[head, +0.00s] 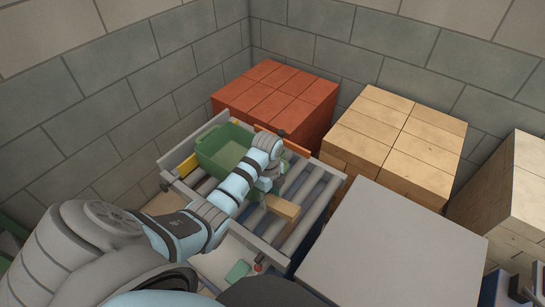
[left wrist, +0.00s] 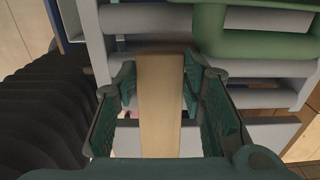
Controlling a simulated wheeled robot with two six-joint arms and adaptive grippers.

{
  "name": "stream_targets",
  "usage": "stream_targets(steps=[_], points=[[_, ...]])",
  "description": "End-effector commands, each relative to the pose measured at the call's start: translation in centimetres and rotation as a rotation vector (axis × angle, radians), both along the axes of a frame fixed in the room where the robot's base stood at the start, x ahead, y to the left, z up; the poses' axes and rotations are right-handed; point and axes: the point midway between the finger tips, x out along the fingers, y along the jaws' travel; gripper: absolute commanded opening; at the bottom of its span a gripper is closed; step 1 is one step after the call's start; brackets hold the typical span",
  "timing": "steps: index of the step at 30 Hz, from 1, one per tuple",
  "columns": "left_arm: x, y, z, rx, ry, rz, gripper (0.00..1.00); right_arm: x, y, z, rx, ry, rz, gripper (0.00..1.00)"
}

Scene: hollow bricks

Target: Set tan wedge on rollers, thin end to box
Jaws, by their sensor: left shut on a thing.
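The tan wedge (head: 283,207) is a small block at the front part of the roller bed. My left gripper (head: 266,189) is shut on the wedge, which also shows between its fingers in the left wrist view (left wrist: 160,110). Grey rollers (head: 302,212) run beneath; I cannot tell if the wedge touches them. The green box (head: 226,150) stands on the rollers behind and left of the gripper, and its edge shows at the upper right of the left wrist view (left wrist: 265,44). Which wedge end is thin is unclear. My right gripper is not in view.
Red bricks (head: 277,97) are stacked behind the roller bed, tan bricks (head: 397,140) to the right, paler bricks (head: 520,185) at far right. A plain grey top (head: 395,245) stands close at front right. A pale green piece (head: 237,271) lies at the bed's front.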

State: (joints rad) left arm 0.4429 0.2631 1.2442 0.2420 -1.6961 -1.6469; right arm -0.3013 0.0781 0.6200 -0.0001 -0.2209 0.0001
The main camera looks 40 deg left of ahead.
Motion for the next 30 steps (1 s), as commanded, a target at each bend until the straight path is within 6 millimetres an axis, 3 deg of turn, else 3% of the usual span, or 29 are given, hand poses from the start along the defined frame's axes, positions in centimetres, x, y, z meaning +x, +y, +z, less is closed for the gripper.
stream_targets(steps=[8, 11, 15, 17, 18, 27, 28, 30], points=[[-0.6, 0.7, -3.6, 0.001, 0.001, 0.016, 0.08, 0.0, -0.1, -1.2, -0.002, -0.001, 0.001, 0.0], [-0.7, 0.8, -5.4, 0.001, 0.001, 0.02, 0.08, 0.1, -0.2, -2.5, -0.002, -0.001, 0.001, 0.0], [-0.5, 0.6, -8.1, 0.0, 0.0, 0.015, 0.08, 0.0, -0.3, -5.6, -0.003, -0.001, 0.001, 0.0], [-0.5, 0.6, -8.1, 0.0, 0.0, 0.013, 0.08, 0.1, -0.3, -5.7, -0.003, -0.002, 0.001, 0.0], [-0.5, 0.6, -7.9, 0.0, 0.001, 0.013, 0.04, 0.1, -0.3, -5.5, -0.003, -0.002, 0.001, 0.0], [-0.5, 0.6, -7.9, 0.0, 0.0, 0.013, 0.04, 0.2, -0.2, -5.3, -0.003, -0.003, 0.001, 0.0], [-0.5, 0.6, -8.0, 0.001, 0.0, 0.013, 0.38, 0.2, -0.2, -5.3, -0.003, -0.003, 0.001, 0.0], [-0.5, 0.6, -7.9, 0.001, 0.0, 0.013, 0.5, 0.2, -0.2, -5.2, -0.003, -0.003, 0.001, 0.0]])
